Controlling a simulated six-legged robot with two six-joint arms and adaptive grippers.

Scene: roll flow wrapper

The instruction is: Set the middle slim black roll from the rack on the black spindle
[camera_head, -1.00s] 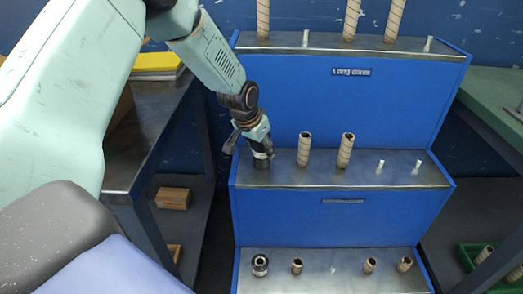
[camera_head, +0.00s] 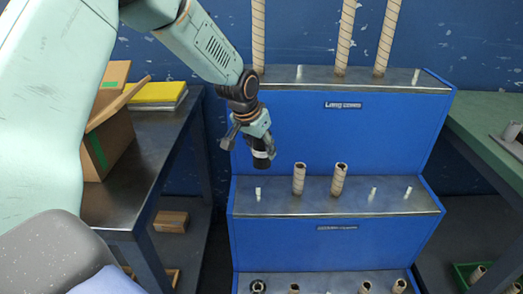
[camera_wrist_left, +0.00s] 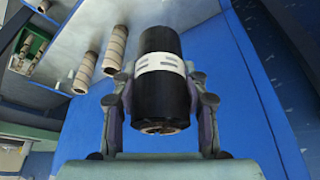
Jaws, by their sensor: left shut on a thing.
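The slim black roll (camera_head: 262,160) with a white band hangs from my left gripper (camera_head: 258,140), above the left end of the rack's middle shelf. In the left wrist view the roll (camera_wrist_left: 160,103) sits between the two fingers of the gripper (camera_wrist_left: 160,110), which are shut on its sides. A bare white peg (camera_head: 258,193) stands on the shelf below the roll, apart from it. The blue rack (camera_head: 340,135) has three steps. The black spindle is not in view. My right gripper is not in view.
Two tan rolls (camera_head: 299,179) (camera_head: 338,180) stand on the middle shelf to the right, beside two bare pegs. Tall tan rolls (camera_head: 343,38) stand on the top step. A dark table (camera_head: 150,165) with a cardboard box (camera_head: 108,130) is left; a green table (camera_head: 490,135) is right.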

